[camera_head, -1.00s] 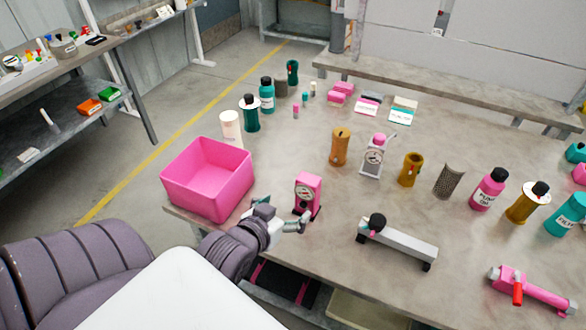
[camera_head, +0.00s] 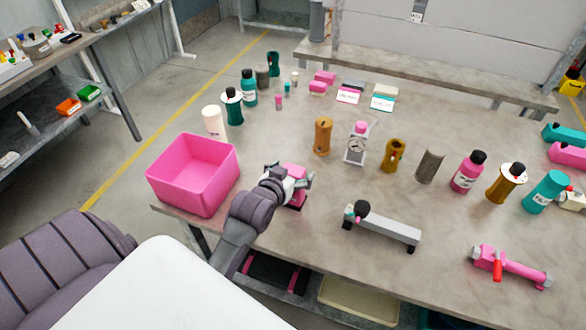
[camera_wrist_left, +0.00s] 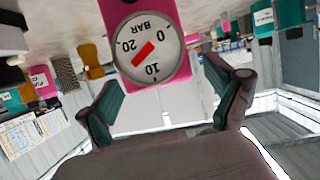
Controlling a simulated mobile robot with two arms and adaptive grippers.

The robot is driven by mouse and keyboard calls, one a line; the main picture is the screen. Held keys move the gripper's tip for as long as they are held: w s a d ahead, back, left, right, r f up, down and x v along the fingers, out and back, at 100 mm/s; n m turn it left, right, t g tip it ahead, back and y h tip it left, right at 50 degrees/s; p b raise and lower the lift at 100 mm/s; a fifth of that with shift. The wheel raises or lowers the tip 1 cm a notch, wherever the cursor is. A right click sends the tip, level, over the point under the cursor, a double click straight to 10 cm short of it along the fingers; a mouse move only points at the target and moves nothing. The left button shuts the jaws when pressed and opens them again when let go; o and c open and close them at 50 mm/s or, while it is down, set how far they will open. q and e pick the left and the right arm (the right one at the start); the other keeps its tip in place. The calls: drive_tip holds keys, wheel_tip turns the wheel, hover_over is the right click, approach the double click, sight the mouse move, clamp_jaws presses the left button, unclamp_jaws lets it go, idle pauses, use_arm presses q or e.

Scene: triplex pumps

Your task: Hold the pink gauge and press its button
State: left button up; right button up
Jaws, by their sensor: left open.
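The pink gauge (camera_head: 294,170) stands on the table near its front edge, to the right of the pink bin. My left gripper (camera_head: 302,187) is in front of it and partly hides it. In the left wrist view the gauge's round white dial (camera_wrist_left: 150,50), marked BAR with a red needle, appears upside down at the top. The fingers of my left gripper (camera_wrist_left: 165,100) are spread apart, with the dial just beyond them and nothing held. I cannot make out the gauge's button. My right gripper is not in view.
An open pink bin (camera_head: 195,209) stands left of the gauge. A white gauge (camera_head: 356,145), bottles and cylinders stand farther back. A grey bar with a black knob (camera_head: 385,230) lies to the right. A pink tool (camera_head: 515,268) lies near the right front.

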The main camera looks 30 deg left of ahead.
use_arm(q)
drive_tip(key=shift+w+f, duration=0.1)
drive_tip(key=shift+w, duration=0.15)
drive_tip(key=c, duration=1.4)
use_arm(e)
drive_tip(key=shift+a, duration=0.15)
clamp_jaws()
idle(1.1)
